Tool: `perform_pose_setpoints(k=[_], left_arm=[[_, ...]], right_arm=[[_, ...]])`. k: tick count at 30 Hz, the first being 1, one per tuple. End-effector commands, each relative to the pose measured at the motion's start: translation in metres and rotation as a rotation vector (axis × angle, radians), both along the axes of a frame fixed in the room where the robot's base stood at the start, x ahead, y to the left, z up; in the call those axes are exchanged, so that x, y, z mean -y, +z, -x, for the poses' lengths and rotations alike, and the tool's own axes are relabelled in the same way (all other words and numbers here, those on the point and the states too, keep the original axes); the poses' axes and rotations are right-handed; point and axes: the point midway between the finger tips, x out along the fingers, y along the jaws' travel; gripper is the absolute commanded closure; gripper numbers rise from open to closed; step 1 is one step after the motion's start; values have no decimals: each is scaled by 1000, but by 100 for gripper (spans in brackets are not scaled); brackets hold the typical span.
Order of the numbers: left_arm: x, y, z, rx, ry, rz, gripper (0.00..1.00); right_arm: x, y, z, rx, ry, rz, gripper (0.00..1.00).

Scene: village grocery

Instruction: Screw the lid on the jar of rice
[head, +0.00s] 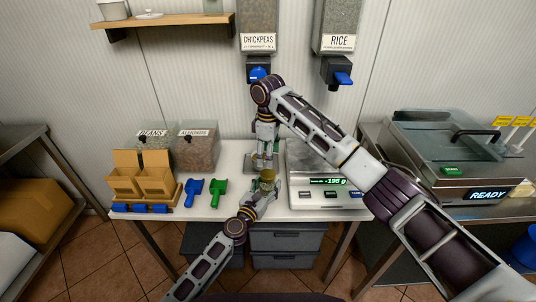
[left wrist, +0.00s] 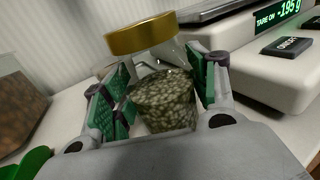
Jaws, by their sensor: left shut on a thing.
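The glass jar (left wrist: 165,100) is partly filled with small greenish-tan grains. A gold lid (left wrist: 140,34) sits on its mouth; I cannot tell how tightly. My left gripper (head: 265,190) is shut on the jar, with green finger pads (left wrist: 160,100) on both sides of the glass below the lid. In the head view the gold lid (head: 268,175) shows small above the left gripper, over the table's front. My right gripper (head: 264,158) points down just behind the jar, apart from the lid. Its fingers look spread and empty.
The scale (head: 325,195), reading -195 g, stands right of the jar. Blue (head: 195,192) and green scoops (head: 218,192), cardboard boxes (head: 140,180) and clear bins (head: 197,150) are at left. RICE (head: 338,42) and CHICKPEAS dispensers (head: 258,40) hang behind.

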Motion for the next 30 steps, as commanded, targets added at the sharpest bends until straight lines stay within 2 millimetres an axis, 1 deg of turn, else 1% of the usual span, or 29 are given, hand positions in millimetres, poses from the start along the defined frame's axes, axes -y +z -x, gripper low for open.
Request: perform_pose_setpoints(k=[18, 24, 30], left_arm=[[0, 0, 0, 0, 0, 0, 100], [0, 0, 0, 0, 0, 0, 100], [0, 0, 0, 0, 0, 0, 100]], right_arm=[[-1, 0, 0, -1, 500, -6, 33], [-1, 0, 0, -2, 615, -6, 33], [-1, 0, 0, -2, 660, -6, 33]])
